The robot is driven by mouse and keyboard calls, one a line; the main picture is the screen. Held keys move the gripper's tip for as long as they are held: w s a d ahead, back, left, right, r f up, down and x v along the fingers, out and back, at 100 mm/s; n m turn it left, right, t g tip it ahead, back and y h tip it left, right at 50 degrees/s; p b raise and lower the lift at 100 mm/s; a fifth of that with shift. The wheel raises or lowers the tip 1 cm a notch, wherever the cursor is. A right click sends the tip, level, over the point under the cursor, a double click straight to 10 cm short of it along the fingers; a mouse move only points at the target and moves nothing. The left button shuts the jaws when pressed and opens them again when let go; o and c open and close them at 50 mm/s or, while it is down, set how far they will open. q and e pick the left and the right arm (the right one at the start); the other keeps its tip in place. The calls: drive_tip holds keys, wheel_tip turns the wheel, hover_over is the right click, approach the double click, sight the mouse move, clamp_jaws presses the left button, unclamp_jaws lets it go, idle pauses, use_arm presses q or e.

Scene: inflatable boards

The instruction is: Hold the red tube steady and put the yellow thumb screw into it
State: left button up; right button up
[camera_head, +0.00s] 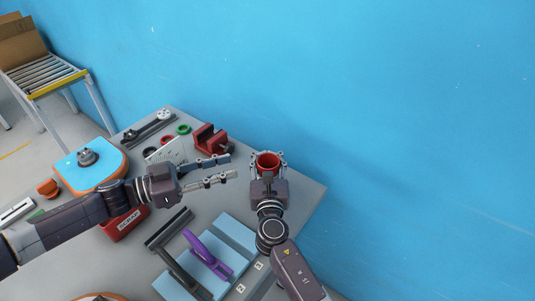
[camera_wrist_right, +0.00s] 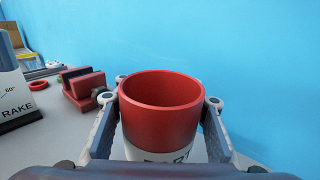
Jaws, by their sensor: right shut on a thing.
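The red tube (camera_head: 268,161) stands upright with its open top facing up, between the fingers of my right gripper (camera_head: 268,155). In the right wrist view the red tube (camera_wrist_right: 161,112) has a white lettered band at its lower end, and a finger lies along each side of it. The tube's bottom is hidden, so I cannot tell whether it touches the table. My left gripper (camera_head: 231,166) is open and empty, with its fingers pointing right toward the tube, a short gap away. I cannot make out a yellow thumb screw in either view.
A red vise-like block (camera_head: 210,139) stands behind the left gripper. A red scrap bin (camera_head: 124,224) is below the left arm. A light-blue board with a purple handle (camera_head: 207,254) lies in front. A blue wall (camera_head: 400,120) rises behind the table (camera_head: 308,192).

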idle(0.3)
drive_tip(key=o, duration=1.6)
